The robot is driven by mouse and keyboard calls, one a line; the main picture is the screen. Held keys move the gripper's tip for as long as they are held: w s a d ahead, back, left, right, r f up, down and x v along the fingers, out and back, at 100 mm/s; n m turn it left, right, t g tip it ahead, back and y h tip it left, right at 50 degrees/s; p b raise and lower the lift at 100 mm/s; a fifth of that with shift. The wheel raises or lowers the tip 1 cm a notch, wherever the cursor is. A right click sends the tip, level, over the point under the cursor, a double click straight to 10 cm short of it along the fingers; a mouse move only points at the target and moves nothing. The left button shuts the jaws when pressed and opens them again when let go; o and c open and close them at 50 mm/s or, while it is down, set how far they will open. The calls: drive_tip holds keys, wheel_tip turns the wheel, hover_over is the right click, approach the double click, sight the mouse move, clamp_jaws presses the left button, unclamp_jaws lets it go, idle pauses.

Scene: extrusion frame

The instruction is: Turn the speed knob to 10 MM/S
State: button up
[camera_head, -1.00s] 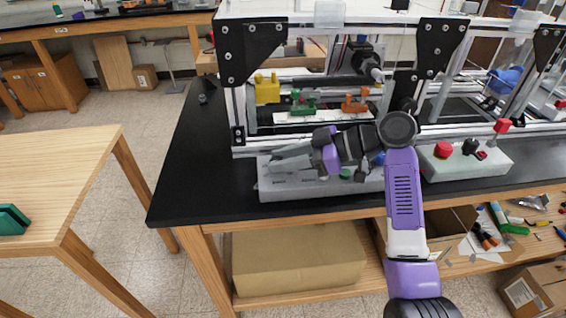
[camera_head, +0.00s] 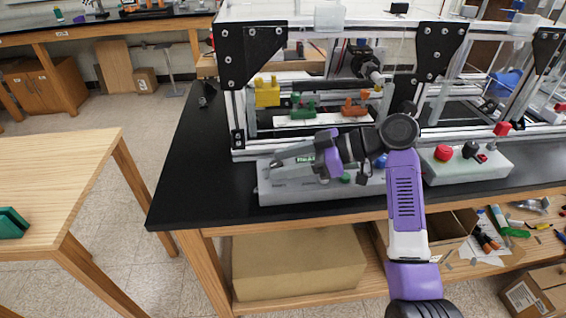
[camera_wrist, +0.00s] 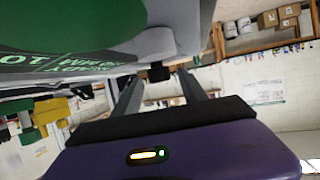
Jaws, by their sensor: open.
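The grey control box (camera_head: 300,192) stands at the front edge of the black bench. A small dark knob (camera_head: 276,163) shows at its left end, by my fingertips. My gripper (camera_head: 282,160) is open over the box's left part, pointing left. In the wrist view, a dark knob (camera_wrist: 158,74) on the grey box shows between the two open finger tips. I cannot tell whether the fingers touch it. The knob's pointer and the 10 MM/S mark cannot be read.
A green button (camera_head: 345,178) and a blue knob (camera_head: 380,160) are on the box, close to my wrist. The aluminium frame (camera_head: 240,120) rises just behind. A second box with a red button (camera_head: 443,152) stands to the right.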

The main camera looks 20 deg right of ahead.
drive_tip(key=v, duration=0.7)
drive_tip(key=shift+d, duration=0.15)
drive_tip(key=shift+s, duration=0.1)
